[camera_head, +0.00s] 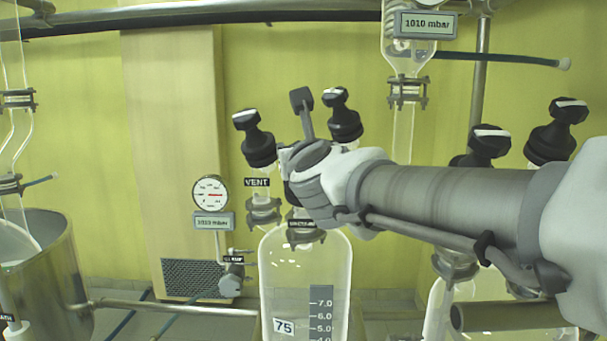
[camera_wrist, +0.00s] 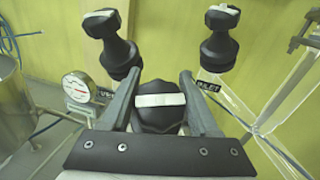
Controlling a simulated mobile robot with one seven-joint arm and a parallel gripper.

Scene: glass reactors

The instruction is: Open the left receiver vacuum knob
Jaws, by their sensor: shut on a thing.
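The left receiver (camera_head: 305,278) is a clear glass vessel marked 75 with several black-knobbed valves on top. Its middle black knob (camera_wrist: 162,118), with a white bar on its cap, sits between my gripper's (camera_wrist: 160,84) two fingers in the wrist view. The bar lies nearly level there. My gripper is shut on this knob. In the head view my gripper (camera_head: 292,182) hides the knob, above a partly covered label (camera_head: 303,224). The vent knob (camera_head: 254,137) stands to the left, and the inlet knob (camera_head: 342,114) stands behind to the right.
A round gauge (camera_head: 210,193) and its display (camera_head: 214,222) reading 1010 mbar stand left of the receiver. Two more black knobs (camera_head: 487,144) (camera_head: 556,130) belong to the right receiver, partly behind my arm. A steel vessel (camera_head: 45,265) stands at far left.

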